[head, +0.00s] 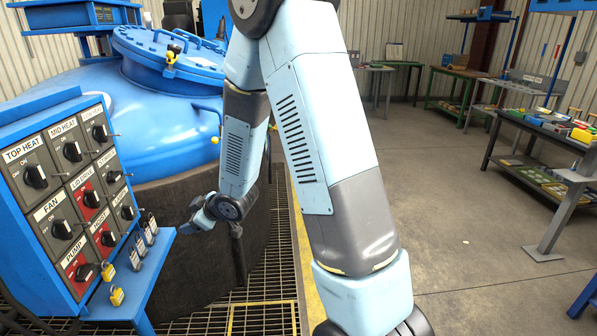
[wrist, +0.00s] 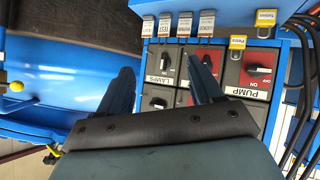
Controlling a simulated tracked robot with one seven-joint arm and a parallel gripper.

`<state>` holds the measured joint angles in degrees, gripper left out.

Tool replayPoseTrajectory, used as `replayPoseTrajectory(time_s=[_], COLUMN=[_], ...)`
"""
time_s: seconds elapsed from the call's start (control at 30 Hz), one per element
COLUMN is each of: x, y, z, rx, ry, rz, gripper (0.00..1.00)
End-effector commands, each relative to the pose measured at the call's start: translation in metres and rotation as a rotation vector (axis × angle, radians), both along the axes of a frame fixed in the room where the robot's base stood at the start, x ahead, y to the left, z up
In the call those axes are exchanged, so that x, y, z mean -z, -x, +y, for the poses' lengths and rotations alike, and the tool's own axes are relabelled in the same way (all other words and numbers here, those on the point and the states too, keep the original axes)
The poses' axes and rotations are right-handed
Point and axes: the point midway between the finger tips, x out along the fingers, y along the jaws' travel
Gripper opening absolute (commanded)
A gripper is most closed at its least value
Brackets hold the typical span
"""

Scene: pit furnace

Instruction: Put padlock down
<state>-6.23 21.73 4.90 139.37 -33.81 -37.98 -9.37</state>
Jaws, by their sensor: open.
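My gripper (head: 192,226) is at the right of the blue control panel, in front of the tank's dark lower wall. In the wrist view its two fingers (wrist: 163,82) are spread, with nothing held between them; the panel switches show behind. I cannot tell which padlock the task means.
The control panel (head: 43,177) has several labelled switches. Grating (head: 262,275) runs beside the tank. The concrete floor (head: 450,210) at right is open, with workbenches beyond.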

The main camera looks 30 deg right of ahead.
Motion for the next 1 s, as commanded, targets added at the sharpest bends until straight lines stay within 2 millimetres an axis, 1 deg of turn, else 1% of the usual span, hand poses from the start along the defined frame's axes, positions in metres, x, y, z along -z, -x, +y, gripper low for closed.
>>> replayPoseTrajectory(time_s=[0.03, 0.23, 0.37, 0.47, 0.6, 0.77, 0.97, 1.0], x=[-0.016, -0.064, -0.094, -0.116, -0.145, -0.175, -0.207, -0.212], y=[-0.001, 0.007, 0.020, 0.034, 0.060, 0.095, 0.148, 0.160], z=[-0.010, -0.051, -0.076, -0.094, -0.114, -0.136, -0.156, -0.159], rx=[0.038, 0.193, 0.294, 0.369, 0.468, 0.585, 0.709, 0.732], ry=[0.020, 0.091, 0.120, 0.133, 0.136, 0.132, 0.090, 0.080], rz=[-0.002, 0.033, 0.063, 0.091, 0.136, 0.191, 0.273, 0.292], gripper=[0.65, 0.65, 0.65, 0.65, 0.65, 0.65, 0.65, 0.65])
